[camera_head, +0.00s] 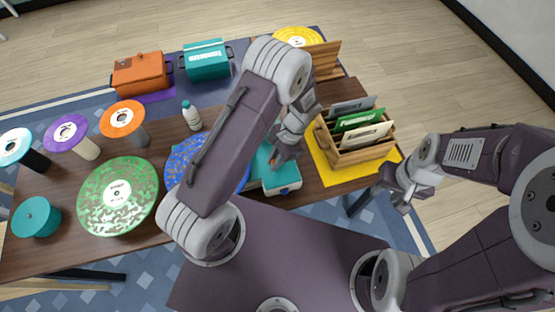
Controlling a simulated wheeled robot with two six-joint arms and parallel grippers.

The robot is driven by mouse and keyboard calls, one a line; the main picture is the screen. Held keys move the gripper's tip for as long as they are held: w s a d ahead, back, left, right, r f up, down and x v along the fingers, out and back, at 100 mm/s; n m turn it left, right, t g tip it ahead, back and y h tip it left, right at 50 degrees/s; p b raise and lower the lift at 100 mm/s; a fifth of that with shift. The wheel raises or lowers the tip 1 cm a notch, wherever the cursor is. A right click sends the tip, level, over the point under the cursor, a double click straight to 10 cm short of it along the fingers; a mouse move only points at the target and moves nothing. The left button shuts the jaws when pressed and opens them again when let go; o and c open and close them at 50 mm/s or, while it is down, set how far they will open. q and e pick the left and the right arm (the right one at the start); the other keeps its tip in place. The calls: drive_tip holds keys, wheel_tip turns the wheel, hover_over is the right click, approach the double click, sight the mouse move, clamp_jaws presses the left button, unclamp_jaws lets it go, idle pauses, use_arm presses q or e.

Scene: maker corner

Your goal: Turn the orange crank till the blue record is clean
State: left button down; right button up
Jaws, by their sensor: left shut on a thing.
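The blue record (187,147), with pale patches on its surface, lies flat near the middle of the table; my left arm hides much of it. Beside it on the right is a teal machine (283,185) with a white front edge. A small part of the orange crank (273,161) shows above the machine's top. My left gripper (276,159) reaches down from above and is shut on the crank, most of which it hides. My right gripper (403,202) hangs off the table's right side, away from the machine; its finger opening is unclear.
A wooden sleeve crate (358,157) on a yellow mat (327,170) is close right of the machine. Orange (141,75) and teal (206,62) boxes stand at the back.

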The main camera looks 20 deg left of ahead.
use_arm(q)
drive_tip(key=shift+w+a+m+t+y, duration=0.2)
drive_tip(key=shift+a+m+t, duration=0.25)
drive_tip(key=shift+m, duration=0.8)
drive_tip(key=shift+w+a+m+t+y, duration=0.1)
drive_tip(key=shift+a+m+t+y, duration=0.25)
drive_tip(key=shift+m, duration=0.9)
drive_tip(key=c, duration=1.3)
unclamp_jaws()
drive_tip(key=shift+s, duration=0.1)
drive_tip(key=shift+c, duration=0.2)
drive_tip(key=v, duration=0.9)
